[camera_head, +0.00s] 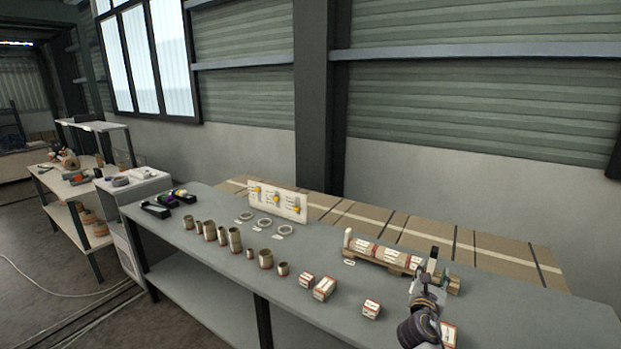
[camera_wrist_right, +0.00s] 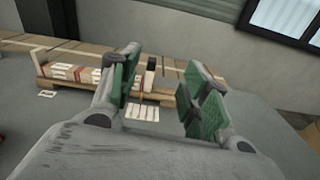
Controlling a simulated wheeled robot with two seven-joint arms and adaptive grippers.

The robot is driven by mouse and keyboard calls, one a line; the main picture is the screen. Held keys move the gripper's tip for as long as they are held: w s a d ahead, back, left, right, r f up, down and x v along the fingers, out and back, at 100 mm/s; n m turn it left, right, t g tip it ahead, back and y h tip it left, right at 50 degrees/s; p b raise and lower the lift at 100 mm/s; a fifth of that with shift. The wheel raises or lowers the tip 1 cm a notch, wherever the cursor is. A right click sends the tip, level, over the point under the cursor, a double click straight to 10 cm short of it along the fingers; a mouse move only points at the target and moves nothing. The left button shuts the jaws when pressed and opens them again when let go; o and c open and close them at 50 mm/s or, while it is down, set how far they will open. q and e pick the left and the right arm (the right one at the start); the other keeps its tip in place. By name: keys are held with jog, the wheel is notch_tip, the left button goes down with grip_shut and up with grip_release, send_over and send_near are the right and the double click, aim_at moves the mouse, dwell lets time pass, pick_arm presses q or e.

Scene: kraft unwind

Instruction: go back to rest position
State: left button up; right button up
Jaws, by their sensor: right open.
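My right gripper (camera_head: 436,277) is over the right part of the grey table (camera_head: 222,275) in the head view. In the right wrist view its green-padded fingers (camera_wrist_right: 160,92) stand apart with nothing between them. The pallet (camera_wrist_right: 60,88) also shows beyond the fingers in the wrist view. My left gripper is not in view.
Several cans (camera_head: 235,240), white rings (camera_head: 265,223) and small boxes (camera_head: 323,288) stand along the table. A white panel (camera_head: 277,201) with yellow parts stands at the back. Shelving (camera_head: 75,185) is at the far left.

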jog(key=s+a+f+m+g+y, duration=0.35)
jog(key=s+f+m+g, duration=0.25)
jog(key=s+f+m, duration=0.75)
jog(key=s+a+f+m+g+y, duration=0.1)
jog(key=s+a+m+g+y, duration=0.2)
jog(key=s, duration=0.4)
jog(key=s+a+f+m+g+y, duration=0.1)
jog(key=s+a+m, duration=0.3)
jog(key=s+m, duration=0.25)
jog(key=s+a+f+m+g+y, duration=0.1)
jog(key=s+a+m+y, duration=0.2)
jog(key=s, duration=0.4)
notch_tip(320, 180, down, 38)
jog(key=s+g+h+b, duration=0.1)
jog(key=s+g+b, duration=0.15)
jog(key=b, duration=0.25)
jog(key=s+d+f+b, duration=0.2)
jog(key=s+d+f, duration=0.1)
jog(key=s+f, duration=0.8)
jog(key=s+d+f+b, duration=0.3)
jog(key=s+f, duration=0.8)
jog(key=f, duration=0.2)
jog(key=shift+f, duration=0.25)
